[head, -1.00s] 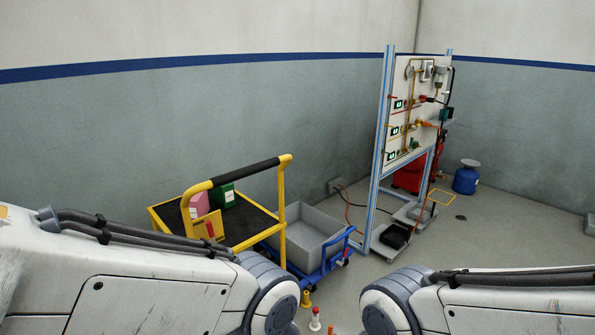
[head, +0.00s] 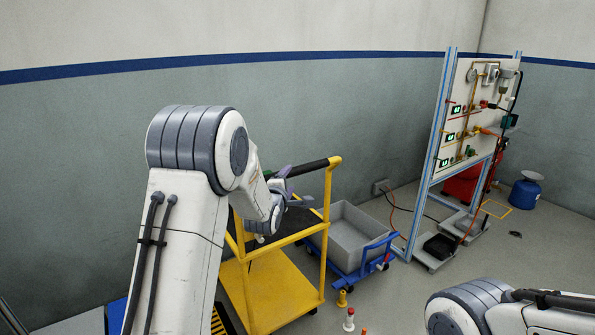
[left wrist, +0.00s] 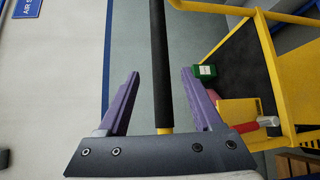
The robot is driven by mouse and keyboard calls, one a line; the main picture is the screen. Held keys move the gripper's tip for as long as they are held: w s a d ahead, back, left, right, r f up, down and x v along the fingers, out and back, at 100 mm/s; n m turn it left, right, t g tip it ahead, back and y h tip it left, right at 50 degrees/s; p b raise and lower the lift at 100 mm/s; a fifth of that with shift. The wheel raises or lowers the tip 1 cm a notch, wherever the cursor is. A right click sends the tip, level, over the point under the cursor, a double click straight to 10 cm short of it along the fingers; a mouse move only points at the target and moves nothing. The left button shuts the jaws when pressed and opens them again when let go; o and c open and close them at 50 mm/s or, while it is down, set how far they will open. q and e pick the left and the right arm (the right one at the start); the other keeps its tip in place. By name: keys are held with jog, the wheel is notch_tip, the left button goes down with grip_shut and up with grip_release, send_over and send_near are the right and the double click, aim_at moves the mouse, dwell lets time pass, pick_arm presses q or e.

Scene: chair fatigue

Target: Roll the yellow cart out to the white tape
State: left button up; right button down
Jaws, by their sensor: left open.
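The yellow cart (head: 262,292) stands left of centre in the head view, partly hidden by my left arm. Its black-gripped push handle (head: 306,168) runs along its top. My left gripper (head: 288,188), with purple fingers, is open at this handle. In the left wrist view the black handle bar (left wrist: 160,60) passes between the spread fingers of the gripper (left wrist: 161,75), with gaps on both sides. A green box (left wrist: 205,71) is on the cart's dark top deck. My right gripper is out of view. I see no white tape in these frames.
A blue trolley with a grey bin (head: 355,238) stands close on the cart's right.

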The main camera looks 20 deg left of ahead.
aim_at(294, 174)
pick_arm(q)
jog(key=w, duration=0.3)
jog(key=w+f, duration=0.1)
jog(key=w, duration=0.2)
jog(key=w+a, duration=0.1)
jog(key=w, duration=0.2)
jog(key=shift+w+f+p, duration=0.15)
jog(key=shift+f+p, duration=0.05)
jog(key=shift+p, duration=0.15)
grip_shut()
dwell(0.9)
